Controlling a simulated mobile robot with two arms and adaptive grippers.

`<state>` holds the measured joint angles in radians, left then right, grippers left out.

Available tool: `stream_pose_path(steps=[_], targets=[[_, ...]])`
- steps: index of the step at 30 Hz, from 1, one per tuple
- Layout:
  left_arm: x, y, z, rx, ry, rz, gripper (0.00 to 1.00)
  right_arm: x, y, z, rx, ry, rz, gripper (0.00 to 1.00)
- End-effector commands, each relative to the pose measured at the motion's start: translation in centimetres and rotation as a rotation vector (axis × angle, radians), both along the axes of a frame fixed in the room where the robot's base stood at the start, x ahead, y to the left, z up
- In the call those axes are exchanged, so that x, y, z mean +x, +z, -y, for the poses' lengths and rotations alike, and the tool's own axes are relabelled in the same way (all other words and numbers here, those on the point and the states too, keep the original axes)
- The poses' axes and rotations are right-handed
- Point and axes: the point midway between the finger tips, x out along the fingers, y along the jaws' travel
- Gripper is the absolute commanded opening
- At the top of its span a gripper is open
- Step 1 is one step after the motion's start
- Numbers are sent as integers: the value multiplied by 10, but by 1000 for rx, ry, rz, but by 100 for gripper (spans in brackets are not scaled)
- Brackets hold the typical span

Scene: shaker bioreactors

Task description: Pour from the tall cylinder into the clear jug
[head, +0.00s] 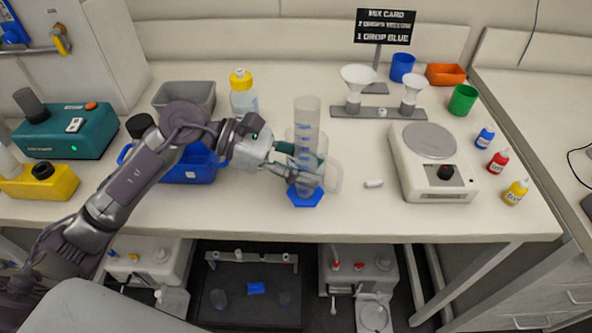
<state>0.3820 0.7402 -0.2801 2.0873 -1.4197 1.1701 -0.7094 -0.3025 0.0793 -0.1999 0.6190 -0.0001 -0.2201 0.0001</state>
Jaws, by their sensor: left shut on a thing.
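The tall cylinder (307,113) is clear with graduation marks and a blue hexagonal base (305,197). It stands upright, and its base appears to be on or just above the bench near the front edge. My left gripper (303,172) reaches in from the left and is shut on the cylinder's lower part. The clear jug (333,176) shows faintly behind and to the right of the cylinder, partly hidden by it and the fingers. Whether they touch is unclear, and no liquid level can be made out. My right gripper is not in view.
A blue bin (194,166) and a yellow-capped bottle (242,96) stand left of the cylinder. A white stir bar (374,184) lies to its right, before the white scale-like device (425,180). A funnel rack (379,112) stands behind. Small dropper bottles line the right side.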

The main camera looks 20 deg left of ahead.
Motion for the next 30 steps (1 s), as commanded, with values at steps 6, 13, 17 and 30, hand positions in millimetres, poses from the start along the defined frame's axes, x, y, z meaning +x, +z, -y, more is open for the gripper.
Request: stream_pose_path(steps=[6,13,17,30], targets=[[0,-4,3,6,-24,-4,0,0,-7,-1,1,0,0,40],[-5,-15,4,-5,-24,-40,0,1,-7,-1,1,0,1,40],[-8,-24,5,-13,-23,-67,0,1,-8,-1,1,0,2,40],[-20,-43,9,-43,-24,-160,0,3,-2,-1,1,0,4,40]])
